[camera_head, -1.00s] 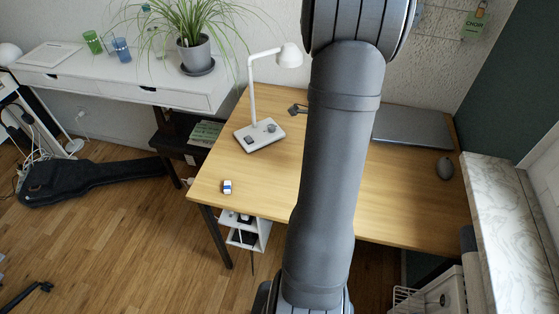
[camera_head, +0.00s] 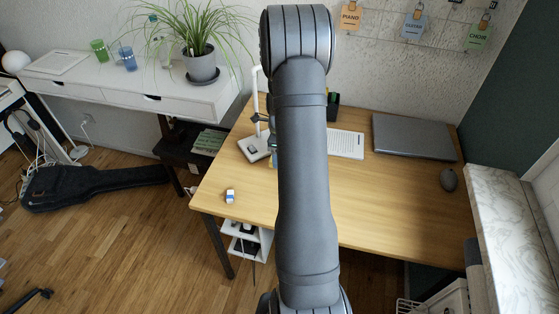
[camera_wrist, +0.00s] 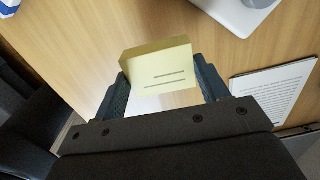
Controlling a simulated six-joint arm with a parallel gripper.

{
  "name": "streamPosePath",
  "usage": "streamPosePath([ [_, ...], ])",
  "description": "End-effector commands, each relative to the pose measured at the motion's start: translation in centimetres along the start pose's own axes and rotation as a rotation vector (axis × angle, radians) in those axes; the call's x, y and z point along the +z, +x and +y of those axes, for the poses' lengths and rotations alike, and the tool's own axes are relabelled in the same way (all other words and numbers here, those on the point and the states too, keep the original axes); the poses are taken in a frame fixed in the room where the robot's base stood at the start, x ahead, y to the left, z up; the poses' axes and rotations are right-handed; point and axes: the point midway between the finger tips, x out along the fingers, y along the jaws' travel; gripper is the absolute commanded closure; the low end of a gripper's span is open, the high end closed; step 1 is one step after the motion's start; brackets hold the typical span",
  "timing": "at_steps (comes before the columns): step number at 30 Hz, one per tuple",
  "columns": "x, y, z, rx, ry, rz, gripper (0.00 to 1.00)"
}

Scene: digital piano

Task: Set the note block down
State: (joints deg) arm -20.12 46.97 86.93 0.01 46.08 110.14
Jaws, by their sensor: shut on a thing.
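The note block (camera_wrist: 160,66) is a pale yellow pad with two dark lines on its face. It shows in the wrist view, gripped between the two fingers of my gripper (camera_wrist: 164,80). The block stands tilted in the jaws, over the wooden desk (camera_wrist: 75,45). I cannot tell whether its lower edge touches the desk. In the head view my arm hides the gripper and the block. The desk (camera_head: 400,200) there runs out on both sides of my arm.
A printed sheet (camera_head: 346,144) lies behind my arm and shows in the wrist view (camera_wrist: 270,95). The lamp base (camera_head: 254,148) is left of my arm. An eraser (camera_head: 230,196), laptop (camera_head: 412,137) and mouse (camera_head: 449,179) lie on the desk. The front right is clear.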

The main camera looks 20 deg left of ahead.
Motion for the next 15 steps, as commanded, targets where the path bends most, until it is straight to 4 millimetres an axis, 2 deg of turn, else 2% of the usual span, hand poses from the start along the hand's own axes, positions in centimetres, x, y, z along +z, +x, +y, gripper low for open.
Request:
streamPosePath([
  [8,0.0,3.6,0.1,0.002,0.0,0.0,0.56],
  [15,0.0,3.9,0.0,0.0,0.0,0.0,0.56],
])
